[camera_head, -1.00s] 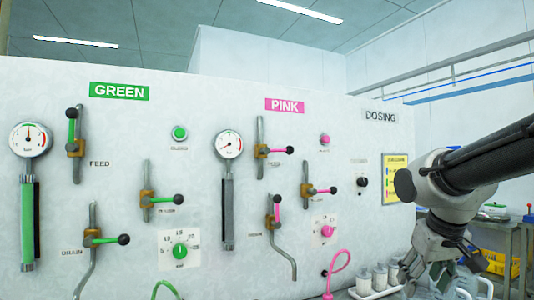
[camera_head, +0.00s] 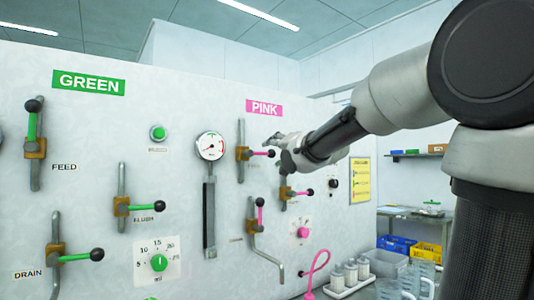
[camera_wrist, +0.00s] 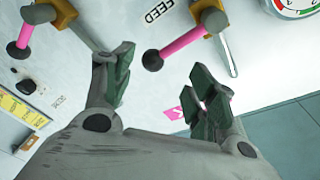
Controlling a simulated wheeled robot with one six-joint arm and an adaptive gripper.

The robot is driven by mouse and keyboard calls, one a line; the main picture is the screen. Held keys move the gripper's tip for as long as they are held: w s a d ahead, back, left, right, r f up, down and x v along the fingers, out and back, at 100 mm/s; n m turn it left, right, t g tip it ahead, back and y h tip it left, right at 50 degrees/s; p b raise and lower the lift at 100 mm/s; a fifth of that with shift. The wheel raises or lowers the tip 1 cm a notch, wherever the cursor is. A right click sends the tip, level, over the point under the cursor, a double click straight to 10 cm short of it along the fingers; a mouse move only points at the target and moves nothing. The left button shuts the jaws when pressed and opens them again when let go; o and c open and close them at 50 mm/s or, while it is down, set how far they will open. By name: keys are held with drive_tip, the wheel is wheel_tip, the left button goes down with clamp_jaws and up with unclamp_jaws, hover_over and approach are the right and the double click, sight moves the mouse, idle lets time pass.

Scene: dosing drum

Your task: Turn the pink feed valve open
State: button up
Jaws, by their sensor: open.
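The pink feed valve (camera_head: 242,153) is on the wall panel below the PINK sign. Its pink lever lies level across the upright pipe and ends in a black knob at its right. In the wrist view the pink lever (camera_wrist: 183,43) lies beside the FEED label, its knob in the gap between my fingers, beyond the tips. My gripper (camera_head: 277,143) is open and empty, just right of and slightly above that knob in the head view. The wrist view shows both fingers (camera_wrist: 165,85) spread apart; I cannot tell whether they touch anything.
Another pink-levered valve (camera_head: 284,193) sits just below my gripper, and the pink drain valve (camera_head: 252,222) is lower left. A pressure gauge (camera_head: 210,146) is left of the feed valve. Bottles in a tray (camera_head: 350,283) and a yellow crate (camera_head: 397,245) are lower right.

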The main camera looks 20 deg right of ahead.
sight(272, 152)
drive_tip(key=w, duration=0.5)
drive_tip(key=shift+w, duration=0.4)
drive_tip(key=shift+f, duration=0.1)
clamp_jaws()
